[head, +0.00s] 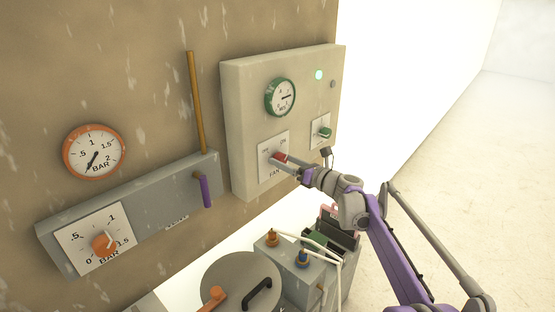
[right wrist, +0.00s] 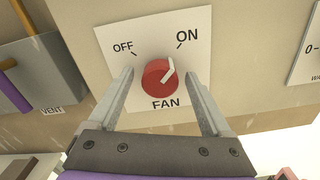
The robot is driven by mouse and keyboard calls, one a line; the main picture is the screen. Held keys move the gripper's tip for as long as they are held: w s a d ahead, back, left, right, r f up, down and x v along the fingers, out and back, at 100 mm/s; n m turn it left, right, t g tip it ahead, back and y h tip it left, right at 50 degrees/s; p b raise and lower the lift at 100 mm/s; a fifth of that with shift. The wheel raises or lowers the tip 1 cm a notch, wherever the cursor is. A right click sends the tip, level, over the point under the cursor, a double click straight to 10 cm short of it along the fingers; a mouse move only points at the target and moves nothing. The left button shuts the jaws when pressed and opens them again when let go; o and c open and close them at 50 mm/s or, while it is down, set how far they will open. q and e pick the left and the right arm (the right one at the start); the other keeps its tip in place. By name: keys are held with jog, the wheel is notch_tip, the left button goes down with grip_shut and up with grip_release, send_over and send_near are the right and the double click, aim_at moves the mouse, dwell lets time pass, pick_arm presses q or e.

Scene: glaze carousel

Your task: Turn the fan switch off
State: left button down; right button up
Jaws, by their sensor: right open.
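The fan switch is a red round knob (head: 279,158) on a white FAN plate (head: 266,170) low on the beige control box. In the right wrist view the red knob (right wrist: 158,82) has a white pointer mark aimed up and to the right, toward ON; OFF is at the upper left of the plate (right wrist: 185,22). My right gripper (head: 283,164) is open. In the right wrist view its two fingers (right wrist: 158,76) stand on the left and right of the knob, with visible gaps on both sides. My left gripper is not in view.
The beige box (head: 240,100) also has a green-rimmed gauge (head: 280,97), a lit green lamp (head: 319,75) and a green knob (head: 325,133). Left are a purple vent lever (head: 205,190), an orange gauge (head: 94,151) and an orange knob (head: 103,243). Grey equipment (head: 265,262) stands below.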

jog(key=shift+w, duration=0.1)
jog(key=shift+d, duration=0.1)
jog(key=shift+c, duration=0.5)
grip_shut()
